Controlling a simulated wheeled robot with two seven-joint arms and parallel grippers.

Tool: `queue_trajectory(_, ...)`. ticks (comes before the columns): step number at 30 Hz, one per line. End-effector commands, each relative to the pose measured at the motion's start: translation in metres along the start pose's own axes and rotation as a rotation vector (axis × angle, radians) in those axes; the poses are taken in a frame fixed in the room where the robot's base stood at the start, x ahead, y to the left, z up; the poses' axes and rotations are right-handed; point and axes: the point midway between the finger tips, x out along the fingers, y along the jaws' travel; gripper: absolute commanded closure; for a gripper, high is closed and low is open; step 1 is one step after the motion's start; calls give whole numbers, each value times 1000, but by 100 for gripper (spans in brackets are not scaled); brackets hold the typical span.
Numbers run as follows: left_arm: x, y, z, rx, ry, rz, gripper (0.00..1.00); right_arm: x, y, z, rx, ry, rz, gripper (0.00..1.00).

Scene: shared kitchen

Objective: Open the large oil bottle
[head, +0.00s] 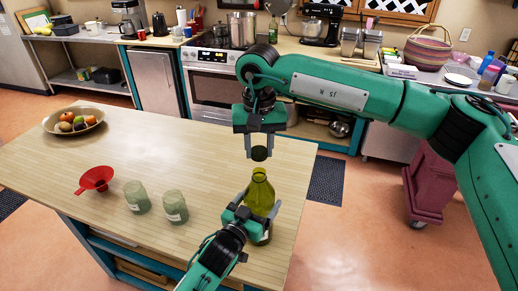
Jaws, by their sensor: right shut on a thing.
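The large oil bottle (261,190) is olive green glass and stands upright near the right end of the wooden island. Its open neck shows, with no cap on it. My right gripper (258,154) points down above the bottle and is shut on a dark round cap (259,154). A gap shows between the cap and the bottle's mouth. My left gripper (256,208) reaches in from the lower front, with its fingers on either side of the bottle's body. Whether these fingers press on the glass cannot be told. My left gripper hides part of the lower bottle.
Two greenish glass jars (136,197) (175,206) and a red funnel (96,179) stand left of the bottle on the island (180,140). A fruit bowl (53,125) is at the far left. The island's right edge is close to the bottle. The island's middle is clear.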

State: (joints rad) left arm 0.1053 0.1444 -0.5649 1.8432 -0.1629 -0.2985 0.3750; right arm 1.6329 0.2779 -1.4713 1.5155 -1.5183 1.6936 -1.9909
Motion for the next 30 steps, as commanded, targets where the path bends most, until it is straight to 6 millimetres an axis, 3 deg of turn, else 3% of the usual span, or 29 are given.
queue_trajectory(2,0,0,0,0,0,0,0,0,0,0,0,0,0,94)
queue_trajectory(13,-10,0,2,1,-1,0,0,4,0,0,0,0,0,94)
queue_trajectory(30,-108,0,2,0,0,0,0,32,0,0,0,0,0,94)
